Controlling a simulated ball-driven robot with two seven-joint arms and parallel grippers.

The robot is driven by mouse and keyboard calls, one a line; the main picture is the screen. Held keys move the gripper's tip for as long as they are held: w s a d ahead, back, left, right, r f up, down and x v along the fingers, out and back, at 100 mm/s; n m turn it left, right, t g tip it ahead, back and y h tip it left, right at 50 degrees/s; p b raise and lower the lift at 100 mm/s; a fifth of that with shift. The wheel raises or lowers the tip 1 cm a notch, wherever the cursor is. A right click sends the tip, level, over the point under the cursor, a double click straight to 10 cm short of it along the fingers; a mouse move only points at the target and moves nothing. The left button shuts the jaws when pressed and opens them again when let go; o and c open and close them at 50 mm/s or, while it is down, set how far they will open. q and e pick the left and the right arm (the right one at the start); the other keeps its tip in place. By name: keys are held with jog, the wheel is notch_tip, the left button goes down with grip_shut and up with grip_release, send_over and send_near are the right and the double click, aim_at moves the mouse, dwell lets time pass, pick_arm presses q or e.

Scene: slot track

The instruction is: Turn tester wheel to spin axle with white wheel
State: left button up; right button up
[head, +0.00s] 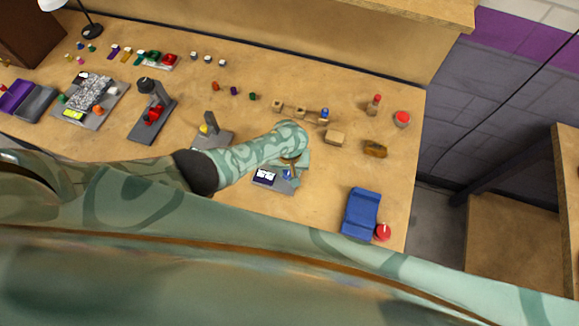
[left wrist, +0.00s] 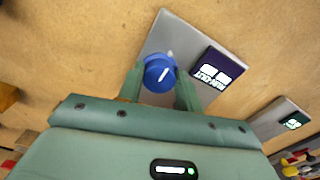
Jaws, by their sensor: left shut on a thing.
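The tester is a grey plate (left wrist: 182,32) with a dark display block (left wrist: 218,67) showing white figures. On it is a blue tester wheel (left wrist: 160,73) with a white line across its face. In the left wrist view the two green fingers of my left gripper (left wrist: 160,88) are shut on this wheel, one on each side. In the head view the left gripper (head: 291,168) reaches down over the tester plate (head: 276,187), beside the display (head: 264,177). The blue wheel (head: 287,174) is partly covered there. I cannot make out an axle with a white wheel.
A blue tray-like block (head: 361,213) and a red round piece (head: 383,232) lie at the right front. A wooden block (head: 336,137) and a brown piece (head: 375,149) lie behind. A grey stand (head: 213,130) is left of the tester. Bare table lies right of the tester.

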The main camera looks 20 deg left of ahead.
pick_arm(q)
jog(key=m, duration=0.2)
jog(key=shift+m, duration=0.4)
jog(key=m, duration=0.5)
jog(key=shift+a+p, duration=0.15)
jog(key=shift+p, duration=0.25)
jog(key=m, duration=0.4)
jog(key=shift+w+m, duration=0.1)
jog(key=shift+m, duration=0.3)
jog(key=m, duration=0.3)
jog(key=shift+m, duration=0.4)
jog(key=m, duration=0.3)
jog(key=shift+w+m, duration=0.1)
jog(key=shift+m, duration=0.2)
jog(key=m, duration=0.3)
jog(key=shift+m, duration=0.3)
jog(key=m, duration=0.4)
jog(key=shift+w, duration=0.1)
jog(key=shift+m+b, duration=0.4)
jog(key=shift+m, duration=1.5)
